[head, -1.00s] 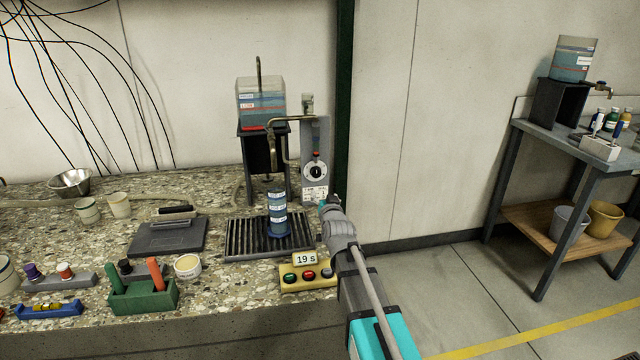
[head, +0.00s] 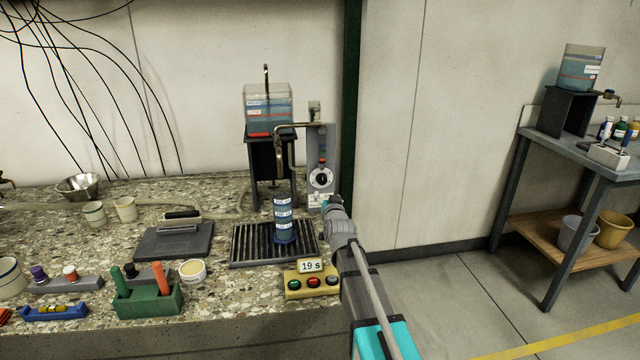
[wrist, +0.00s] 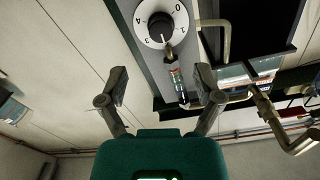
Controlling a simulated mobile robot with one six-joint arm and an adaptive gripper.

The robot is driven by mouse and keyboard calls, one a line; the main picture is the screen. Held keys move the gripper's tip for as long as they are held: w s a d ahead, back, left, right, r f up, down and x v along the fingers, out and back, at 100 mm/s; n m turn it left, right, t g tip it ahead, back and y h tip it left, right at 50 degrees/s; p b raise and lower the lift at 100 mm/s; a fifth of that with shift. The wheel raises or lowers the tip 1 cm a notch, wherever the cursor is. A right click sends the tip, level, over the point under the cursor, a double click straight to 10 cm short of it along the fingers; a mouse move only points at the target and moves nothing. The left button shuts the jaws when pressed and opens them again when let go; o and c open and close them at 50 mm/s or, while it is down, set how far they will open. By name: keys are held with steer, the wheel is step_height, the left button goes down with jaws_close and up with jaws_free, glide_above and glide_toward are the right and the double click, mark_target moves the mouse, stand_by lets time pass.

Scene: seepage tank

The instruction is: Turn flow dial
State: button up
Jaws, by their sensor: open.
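The flow dial is a white round dial (head: 321,178) with a black knob on a grey upright panel (head: 325,145) at the back of the bench. In the wrist view the dial (wrist: 148,30) is at the top, with numbers around a black knob (wrist: 160,25). The knob's pale mark points towards the bottom of that picture. My gripper (wrist: 160,92) is open and empty, its two fingers apart and not touching the knob. In the head view my gripper (head: 334,203) is just below and right of the dial, and its fingers are hard to make out.
A water tank (head: 267,105) on a black stand is left of the panel, with a bent pipe (head: 295,126) between them. A blue banded column (head: 283,220) stands on a ribbed tray (head: 243,248). A timer box (head: 311,285) reads 19 s.

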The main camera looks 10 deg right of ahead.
mark_target(321, 182)
steer(key=w, duration=1)
steer(key=shift+c, duration=0.3)
steer(key=c, duration=1.1)
steer(key=shift+o, duration=0.2)
steer(key=shift+a, duration=0.35)
steer(key=shift+d, duration=0.2)
steer(key=shift+c, duration=0.2)
